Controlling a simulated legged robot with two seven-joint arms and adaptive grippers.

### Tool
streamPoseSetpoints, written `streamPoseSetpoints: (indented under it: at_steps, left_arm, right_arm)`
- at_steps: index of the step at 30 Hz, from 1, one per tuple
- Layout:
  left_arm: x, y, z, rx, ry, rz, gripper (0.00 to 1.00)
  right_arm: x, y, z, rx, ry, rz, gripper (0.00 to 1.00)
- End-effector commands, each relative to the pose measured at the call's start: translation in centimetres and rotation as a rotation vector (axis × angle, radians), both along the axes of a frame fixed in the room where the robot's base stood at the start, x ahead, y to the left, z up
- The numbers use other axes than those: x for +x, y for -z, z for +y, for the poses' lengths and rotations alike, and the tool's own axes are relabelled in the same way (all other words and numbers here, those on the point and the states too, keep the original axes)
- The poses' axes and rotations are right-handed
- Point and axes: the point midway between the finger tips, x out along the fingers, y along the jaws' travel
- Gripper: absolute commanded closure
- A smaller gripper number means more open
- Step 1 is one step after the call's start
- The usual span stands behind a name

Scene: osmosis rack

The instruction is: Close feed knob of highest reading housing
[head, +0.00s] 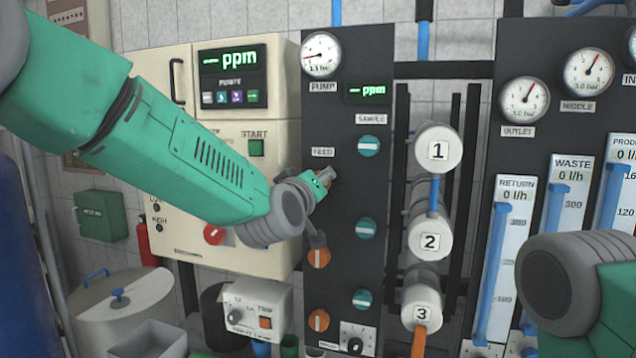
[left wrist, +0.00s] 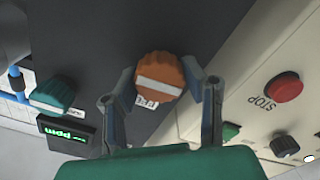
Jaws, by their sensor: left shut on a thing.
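My left gripper (head: 326,178) is at the top of the FEED column on the dark panel. In the left wrist view its fingers (left wrist: 162,90) are shut on an orange feed knob (left wrist: 160,76) with a white bar, one finger on each side. The gripper hides this knob in the head view. Below it are a middle orange knob (head: 319,258), partly covered, and a bottom orange knob (head: 319,320) with an upright bar. Housings 1 (head: 438,150), 2 (head: 430,241) and 3 (head: 422,313) stand to the right. The small sample display (head: 367,91) shows dashes and ppm. My right gripper is out of view.
Teal sample knobs (head: 368,146) run in a column right of the feed knobs. A cream cabinet with a red stop button (left wrist: 284,87) stands close to the left gripper. Gauges and flow meters (head: 514,225) fill the right side, behind my right arm.

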Motion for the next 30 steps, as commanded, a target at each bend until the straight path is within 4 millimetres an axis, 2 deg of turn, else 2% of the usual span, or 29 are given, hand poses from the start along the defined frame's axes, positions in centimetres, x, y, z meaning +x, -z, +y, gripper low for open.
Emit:
streamPoseSetpoints:
  at_steps: [1,22,23,24,25,30]
  left_arm:
    - [-0.22,0.97,-0.27,0.027,0.007,0.012,0.91]
    - [-0.2,1.13,-0.29,0.094,0.008,-0.008,0.91]
    - [-0.2,1.13,-0.29,0.094,0.008,-0.008,0.59]
    - [-0.19,1.1,-0.28,0.094,0.007,-0.008,0.45]
    - [-0.19,1.05,-0.27,0.094,0.007,-0.01,0.42]
    - [-0.17,0.63,-0.17,0.09,0.004,-0.017,0.42]
  right_arm:
    - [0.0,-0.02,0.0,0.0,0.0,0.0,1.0]
    - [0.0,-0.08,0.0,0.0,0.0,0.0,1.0]
    - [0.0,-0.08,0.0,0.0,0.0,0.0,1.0]
    - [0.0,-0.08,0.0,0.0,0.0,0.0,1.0]
    - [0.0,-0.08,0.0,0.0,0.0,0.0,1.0]
    - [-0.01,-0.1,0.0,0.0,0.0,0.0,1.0]
